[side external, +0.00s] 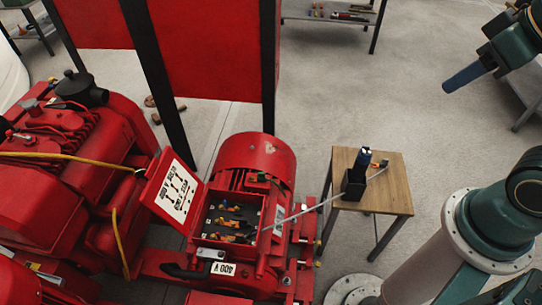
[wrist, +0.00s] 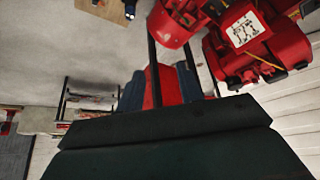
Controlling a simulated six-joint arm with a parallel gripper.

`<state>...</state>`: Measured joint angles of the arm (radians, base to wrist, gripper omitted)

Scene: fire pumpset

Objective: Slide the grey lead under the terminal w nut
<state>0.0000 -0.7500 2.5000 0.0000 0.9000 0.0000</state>
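The open terminal box (side external: 262,215) sits on a red motor, its lid (side external: 172,190) raised at the left. Inside are small brass-coloured terminals and orange and yellow pieces. The terminal w nut is too small to single out. A thin pale grey line (side external: 318,205) runs from beside the box to the wooden table; I cannot tell whether it is the grey lead. My gripper (side external: 447,88) hangs at the upper right, far from the box.
A small wooden table (side external: 395,195) carries a black holder (side external: 354,186) with a dark tool upright in it. A red panel (side external: 212,60) on black posts stands behind the motor. A red engine (side external: 75,150) fills the left. The floor between gripper and table is clear.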

